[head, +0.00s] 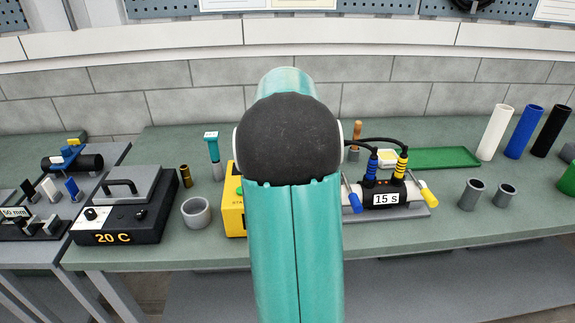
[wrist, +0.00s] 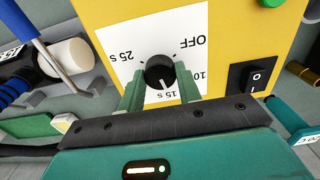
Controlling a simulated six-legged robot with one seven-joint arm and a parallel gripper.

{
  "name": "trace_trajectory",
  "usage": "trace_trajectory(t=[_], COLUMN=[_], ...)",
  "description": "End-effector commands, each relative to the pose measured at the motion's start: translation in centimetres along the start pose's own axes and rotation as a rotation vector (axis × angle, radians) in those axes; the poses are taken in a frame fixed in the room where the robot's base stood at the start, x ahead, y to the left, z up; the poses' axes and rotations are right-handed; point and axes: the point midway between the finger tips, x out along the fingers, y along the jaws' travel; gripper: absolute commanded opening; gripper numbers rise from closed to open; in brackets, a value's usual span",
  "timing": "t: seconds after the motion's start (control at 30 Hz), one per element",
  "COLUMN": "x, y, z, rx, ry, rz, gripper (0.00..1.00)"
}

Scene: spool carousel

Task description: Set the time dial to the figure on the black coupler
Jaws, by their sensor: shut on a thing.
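The time dial (wrist: 159,70) is a black round knob on a white scale plate on the front of the yellow box (wrist: 228,40). In the wrist view its scale reads upside down, with OFF, a partly hidden 10, 15 s and 25 s. A white mark on the knob points down in the picture, towards the 15 s figure. My gripper (wrist: 160,82) has its green fingers on both sides of the knob, shut on it. In the head view the black coupler (head: 375,187) bears a 15 s label. My arm hides most of the yellow box (head: 233,212) there.
A black rocker switch (wrist: 252,80) sits beside the dial scale. The coupler has blue and yellow cable plugs and levers. A 20 C heater box (head: 118,205) and grey ring (head: 196,212) stand left; grey cups (head: 472,194) and a green tray (head: 445,157) are right.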

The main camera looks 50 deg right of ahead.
Motion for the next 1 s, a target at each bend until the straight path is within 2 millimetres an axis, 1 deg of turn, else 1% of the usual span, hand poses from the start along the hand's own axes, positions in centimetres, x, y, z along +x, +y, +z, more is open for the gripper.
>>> trace_trajectory(t=[0.2,0.4,0.9,0.93,0.97,1.0], x=[-0.05,-0.05,-0.05,-0.05,-0.05,-0.05], y=[-0.06,-0.07,-0.04,-0.04,-0.04,-0.04], z=[-0.05,-0.05,-0.06,-0.06,-0.05,-0.05], rx=[0.125,0.187,0.207,0.207,0.207,0.207], ry=[0.002,0.002,0.002,0.002,0.002,0.002], rz=[0.000,0.000,0.000,0.000,0.000,0.000], gripper=[0.11,0.11,0.11,0.38,0.44,0.52])
